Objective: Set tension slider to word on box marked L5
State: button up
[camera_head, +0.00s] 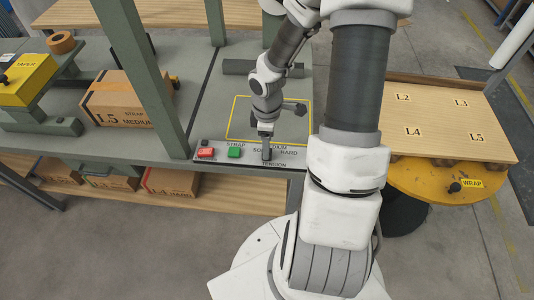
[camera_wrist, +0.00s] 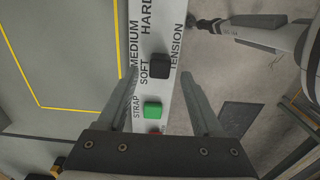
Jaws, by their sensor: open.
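The cardboard box (camera_head: 128,98) on the green bench at left is marked L5, with STRAP and MEDIUM printed on it. The tension slider's black knob (camera_wrist: 159,66) sits on a pale strip (camera_wrist: 166,25) lettered SOFT, MEDIUM and HARD. In the wrist view the knob is beside SOFT. My gripper (camera_wrist: 158,76) is open, with one finger on each side of the knob. I cannot tell whether either finger touches it. In the head view my gripper (camera_head: 266,136) is over the same panel, and its fingers and the knob are hard to tell apart.
A red button (camera_head: 205,152) and a green STRAP button (camera_head: 234,152) stand left of the slider. A yellow outline (camera_head: 232,118) marks the bench behind. A green post (camera_head: 140,75) rises at left. A wooden board (camera_head: 440,120) lies over the yellow WRAP turntable (camera_head: 420,182) at right.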

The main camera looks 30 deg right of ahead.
notch_tip(320, 180, down, 4)
jog(key=shift+f+b, duration=0.1)
jog(key=shift+b, duration=0.35)
grip_shut()
dwell(1.2)
